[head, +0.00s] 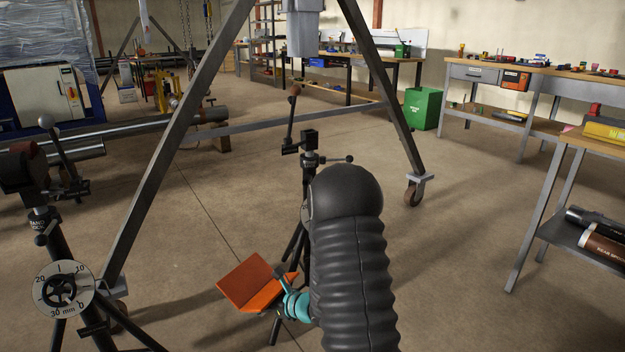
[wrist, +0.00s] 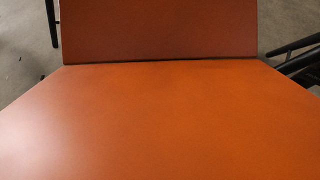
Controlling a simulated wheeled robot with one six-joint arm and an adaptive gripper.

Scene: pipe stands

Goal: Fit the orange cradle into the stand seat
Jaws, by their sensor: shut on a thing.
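The orange cradle (head: 252,284) is a V of two flat plates, held above the floor in the head view, low and left of my arm. It fills most of the wrist view (wrist: 165,120), with its fold running across the upper part. My gripper (head: 284,283) is shut on the cradle at its right side; the fingertips are partly hidden by my arm. A black pipe stand (head: 309,160) stands behind my arm, its top a small dark block with a side handle. Its lower part is mostly hidden. The cradle is apart from this stand's top, lower and to the left.
Another stand (head: 60,240) with a round millimetre dial (head: 64,289) is at the left front. A grey A-frame (head: 170,150) on castors straddles the middle. Workbenches (head: 540,75) line the right. Open floor (head: 470,230) lies right of my arm.

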